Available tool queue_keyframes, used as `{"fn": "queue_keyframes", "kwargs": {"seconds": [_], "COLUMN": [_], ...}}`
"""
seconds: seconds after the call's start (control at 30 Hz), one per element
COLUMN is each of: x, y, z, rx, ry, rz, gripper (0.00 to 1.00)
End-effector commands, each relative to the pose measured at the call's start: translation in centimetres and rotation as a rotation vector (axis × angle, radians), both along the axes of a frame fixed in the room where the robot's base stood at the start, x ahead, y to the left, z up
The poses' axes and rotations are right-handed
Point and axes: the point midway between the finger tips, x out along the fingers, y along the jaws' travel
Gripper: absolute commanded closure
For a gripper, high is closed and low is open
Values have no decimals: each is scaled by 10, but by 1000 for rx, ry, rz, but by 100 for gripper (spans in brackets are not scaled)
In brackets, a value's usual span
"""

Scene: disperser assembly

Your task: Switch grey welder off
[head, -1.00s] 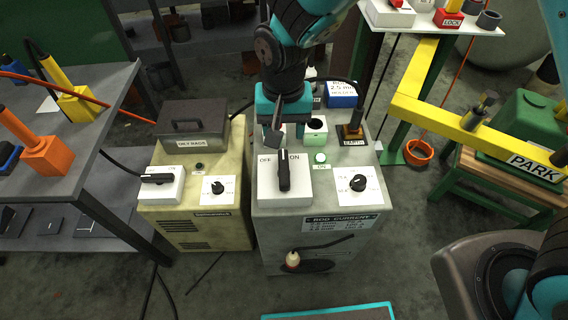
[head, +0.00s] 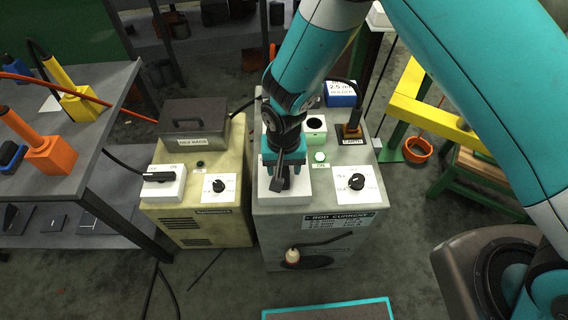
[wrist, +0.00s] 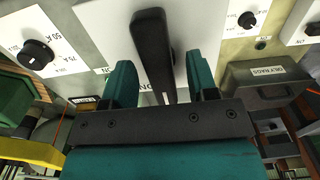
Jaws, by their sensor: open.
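The grey welder (head: 275,222) stands in the middle of the head view, with a white switch plate (head: 300,186) on its top left. Its black switch handle is mostly hidden behind my gripper there. In the wrist view the black switch handle (wrist: 152,45) stands out from the white plate (wrist: 100,15), between my two teal fingers. My gripper (wrist: 160,85) is open, with one finger on each side of the handle and a gap on both sides. My gripper also shows over the switch in the head view (head: 284,168). A green lamp (head: 320,156) and a black current knob (head: 357,181) sit to the right of the switch.
A beige welder (head: 190,215) with its own black switch (head: 158,177) and a dark rags box (head: 193,122) stands close on the left. A blue holder block (head: 341,94) and the earth clamp stand (head: 352,133) are at the grey welder's back right.

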Motion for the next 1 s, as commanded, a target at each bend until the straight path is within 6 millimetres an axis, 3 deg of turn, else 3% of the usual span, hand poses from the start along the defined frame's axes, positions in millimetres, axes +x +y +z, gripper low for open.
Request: {"fn": "queue_keyframes", "kwargs": {"seconds": [0.03, 0.23, 0.67, 1.0], "x": [0, 0, 0, 0], "y": [0, 0, 0, -1], "z": [0, 0, 0, -1], "rx": [0, 0, 0, 0], "ry": [0, 0, 0, 0], "rz": [0, 0, 72, 336], "gripper": [49, 95, 96, 96]}}
